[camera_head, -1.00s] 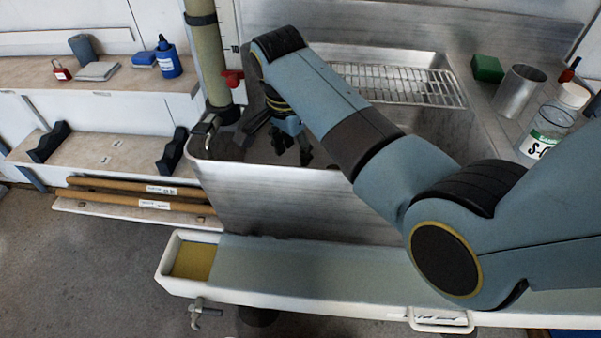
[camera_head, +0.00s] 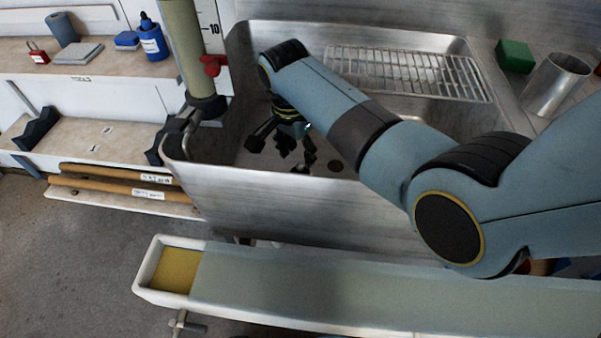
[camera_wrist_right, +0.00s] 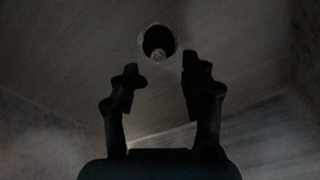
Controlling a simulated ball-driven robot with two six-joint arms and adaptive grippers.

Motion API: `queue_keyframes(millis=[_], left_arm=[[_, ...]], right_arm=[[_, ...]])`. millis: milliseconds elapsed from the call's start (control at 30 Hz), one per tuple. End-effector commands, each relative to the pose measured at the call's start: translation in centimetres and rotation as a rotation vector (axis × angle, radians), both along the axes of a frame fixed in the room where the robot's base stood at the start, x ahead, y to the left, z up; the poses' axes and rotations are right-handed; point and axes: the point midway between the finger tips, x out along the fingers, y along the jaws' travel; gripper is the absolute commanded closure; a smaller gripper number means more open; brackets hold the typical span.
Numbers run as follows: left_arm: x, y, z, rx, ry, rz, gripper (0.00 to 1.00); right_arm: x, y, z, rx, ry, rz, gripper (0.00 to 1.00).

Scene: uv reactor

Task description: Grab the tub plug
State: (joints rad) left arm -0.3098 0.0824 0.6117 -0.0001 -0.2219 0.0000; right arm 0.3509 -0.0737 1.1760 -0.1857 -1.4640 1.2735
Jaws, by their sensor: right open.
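A dark round piece (camera_wrist_right: 158,40) with a pale rim and a small pale knob at its near edge lies on the tub floor in the right wrist view; it looks like the tub plug, but I cannot tell if it is seated in a drain. A dark round patch (camera_head: 335,165) shows on the tub floor in the head view, partly by the arm. My right gripper (camera_head: 296,150) is inside the metal tub (camera_head: 270,200), pointing down, open and empty. In the right wrist view, its fingers (camera_wrist_right: 158,82) stand apart, with the round piece beyond their tips. My left gripper is out of view.
A wire rack (camera_head: 400,72) covers the tub's back right. A metal cup (camera_head: 556,84) and green block (camera_head: 515,56) are at the right. A white trough (camera_head: 300,285) lies in front.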

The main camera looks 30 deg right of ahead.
Motion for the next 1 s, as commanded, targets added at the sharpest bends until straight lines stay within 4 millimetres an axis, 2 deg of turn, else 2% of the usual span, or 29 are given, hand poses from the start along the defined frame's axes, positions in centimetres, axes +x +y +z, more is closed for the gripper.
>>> queue_keyframes(millis=[100,200,333,500,867,1000], left_arm=[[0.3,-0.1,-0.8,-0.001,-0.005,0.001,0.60],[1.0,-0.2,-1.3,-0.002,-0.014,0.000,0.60],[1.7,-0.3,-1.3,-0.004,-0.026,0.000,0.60],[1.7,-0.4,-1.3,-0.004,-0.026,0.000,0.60],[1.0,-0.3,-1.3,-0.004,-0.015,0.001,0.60],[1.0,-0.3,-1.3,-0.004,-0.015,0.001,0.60]], right_arm=[[-0.2,-0.3,-2.4,-0.001,0.005,-0.001,0.55],[-0.1,-0.4,-3.6,0.000,0.004,0.000,0.55],[0.0,-0.5,-4.2,0.001,0.001,-0.001,0.55],[0.0,-0.5,-4.1,0.001,0.001,-0.001,0.55],[0.0,-0.5,-4.1,0.001,0.001,0.000,1.00],[0.0,-0.5,-4.1,0.001,0.001,0.000,1.00]])
